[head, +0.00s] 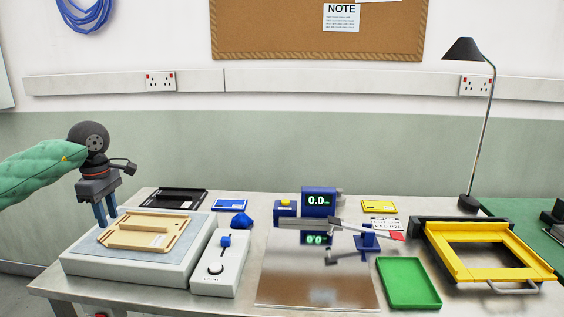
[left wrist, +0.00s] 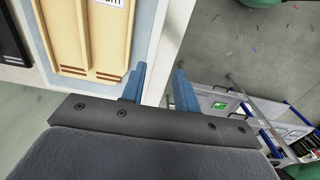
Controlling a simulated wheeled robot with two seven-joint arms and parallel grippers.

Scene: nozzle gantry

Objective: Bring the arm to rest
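My left gripper (head: 105,212) hangs with its blue fingers pointing down, near the back left of a pale block (head: 120,270) bearing a tan tray (head: 130,248). In the left wrist view the two blue fingers (left wrist: 160,88) stand apart with nothing between them. The tan tray (left wrist: 85,35) lies beyond the left finger, apart from it. The block's edge and the floor show past the fingertips. My right gripper is in neither view.
Right of the block stand a white control box (head: 220,262) with a blue knob, a blue gauge with a display (head: 319,203), a green tray (head: 408,283) and a yellow frame (head: 470,262). A black lamp (head: 465,50) rises at the back right. A black tray (head: 172,198) lies behind the block.

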